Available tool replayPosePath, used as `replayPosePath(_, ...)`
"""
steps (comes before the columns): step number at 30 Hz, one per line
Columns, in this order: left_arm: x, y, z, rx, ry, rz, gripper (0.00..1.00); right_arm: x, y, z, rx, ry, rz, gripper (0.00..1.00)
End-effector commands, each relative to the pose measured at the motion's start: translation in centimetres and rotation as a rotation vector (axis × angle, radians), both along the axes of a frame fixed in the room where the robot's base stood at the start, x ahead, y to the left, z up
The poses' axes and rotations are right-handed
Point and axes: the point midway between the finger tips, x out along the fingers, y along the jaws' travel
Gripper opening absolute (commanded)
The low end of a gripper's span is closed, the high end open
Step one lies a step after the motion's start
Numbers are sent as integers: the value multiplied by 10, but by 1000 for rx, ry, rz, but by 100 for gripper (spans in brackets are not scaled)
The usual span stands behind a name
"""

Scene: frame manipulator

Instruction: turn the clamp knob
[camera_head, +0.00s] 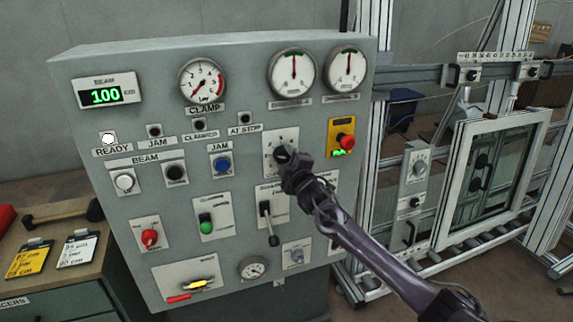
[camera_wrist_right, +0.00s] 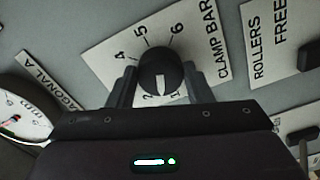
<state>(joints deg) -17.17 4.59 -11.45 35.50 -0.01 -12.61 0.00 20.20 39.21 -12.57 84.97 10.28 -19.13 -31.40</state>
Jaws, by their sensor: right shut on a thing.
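The clamp knob (camera_wrist_right: 159,68) is black and round, on a white plate (camera_wrist_right: 110,62) marked CLAMP BAR with a number scale. Its white pointer faces the bottom of the right wrist view, around the gap between the 1 and 2 marks. My right gripper (camera_wrist_right: 160,82) has one finger on each side of the knob and is shut on it. In the head view my right gripper (camera_head: 285,158) covers most of the knob, and its plate (camera_head: 280,134) shows around it. The CLAMP gauge (camera_head: 203,81) is above left. My left gripper is not in view.
The grey panel (camera_head: 70,75) carries other buttons, switches and gauges close by. A lever switch (camera_head: 268,222) sits just below the knob, and a red stop button (camera_head: 345,140) is to its right. A framed window (camera_head: 490,180) stands at the right.

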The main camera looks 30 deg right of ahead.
Motion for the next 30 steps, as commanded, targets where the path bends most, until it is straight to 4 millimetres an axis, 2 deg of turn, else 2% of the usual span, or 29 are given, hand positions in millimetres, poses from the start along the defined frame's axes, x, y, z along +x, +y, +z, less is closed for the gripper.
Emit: replayPosePath(30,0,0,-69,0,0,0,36,0,1,-2,-911,219,2,23)
